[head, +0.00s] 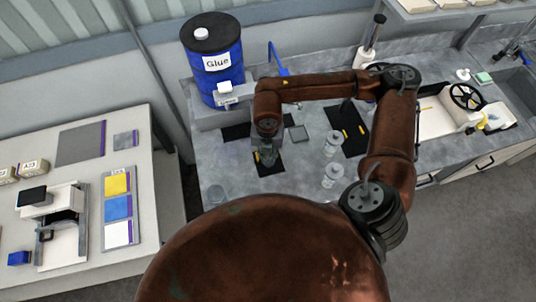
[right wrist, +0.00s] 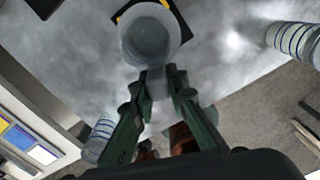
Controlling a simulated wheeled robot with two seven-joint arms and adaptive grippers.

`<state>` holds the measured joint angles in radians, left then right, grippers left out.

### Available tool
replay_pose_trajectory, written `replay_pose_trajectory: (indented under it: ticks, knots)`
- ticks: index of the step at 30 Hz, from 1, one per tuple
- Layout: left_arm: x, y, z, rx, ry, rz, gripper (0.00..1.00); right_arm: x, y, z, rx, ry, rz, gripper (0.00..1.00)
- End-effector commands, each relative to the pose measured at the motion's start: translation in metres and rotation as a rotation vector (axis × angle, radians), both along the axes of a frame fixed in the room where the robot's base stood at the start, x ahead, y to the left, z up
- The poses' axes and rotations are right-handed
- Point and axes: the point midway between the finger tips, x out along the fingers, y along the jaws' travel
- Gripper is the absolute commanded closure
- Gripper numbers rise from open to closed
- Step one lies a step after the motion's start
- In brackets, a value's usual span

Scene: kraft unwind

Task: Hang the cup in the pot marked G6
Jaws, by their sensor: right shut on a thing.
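My right gripper (head: 268,154) reaches down over a small black mat on the bench; its green fingers also show in the right wrist view (right wrist: 157,82). They are shut on a pale grey, round cup (right wrist: 150,38), gripping a narrow part at its near side. The cup appears above the black mat. In the head view the gripper mostly hides it. Clear pots stand on the bench: two (head: 333,146) (head: 332,176) to the right of the gripper and one (head: 217,195) to the left. No G6 mark is readable. My left gripper is not in view.
A blue Glue drum (head: 214,62) stands at the back left of the bench. A black mat with yellow marks (head: 348,127) lies right of the gripper. A side table (head: 150,180) on the left holds coloured sheets. Bare bench lies between the pots.

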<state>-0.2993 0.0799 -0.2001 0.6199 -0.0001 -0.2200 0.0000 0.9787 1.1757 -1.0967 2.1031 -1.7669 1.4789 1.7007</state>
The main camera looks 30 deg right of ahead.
Motion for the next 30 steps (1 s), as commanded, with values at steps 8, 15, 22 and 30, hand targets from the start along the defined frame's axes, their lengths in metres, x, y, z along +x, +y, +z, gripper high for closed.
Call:
replay_pose_trajectory:
  ticks: [8,15,22,30]
  knots:
    - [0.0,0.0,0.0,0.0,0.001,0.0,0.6,0.0,0.0,0.0,0.0,0.0,0.0,0.76]
    - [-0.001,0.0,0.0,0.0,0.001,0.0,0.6,0.0,0.0,0.0,0.0,0.0,0.0,0.66]
    - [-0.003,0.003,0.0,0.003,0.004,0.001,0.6,0.0,0.0,0.003,-0.001,-0.001,0.0,0.66]
    - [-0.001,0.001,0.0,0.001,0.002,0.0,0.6,0.001,0.0,0.045,0.0,-0.005,0.0,0.66]
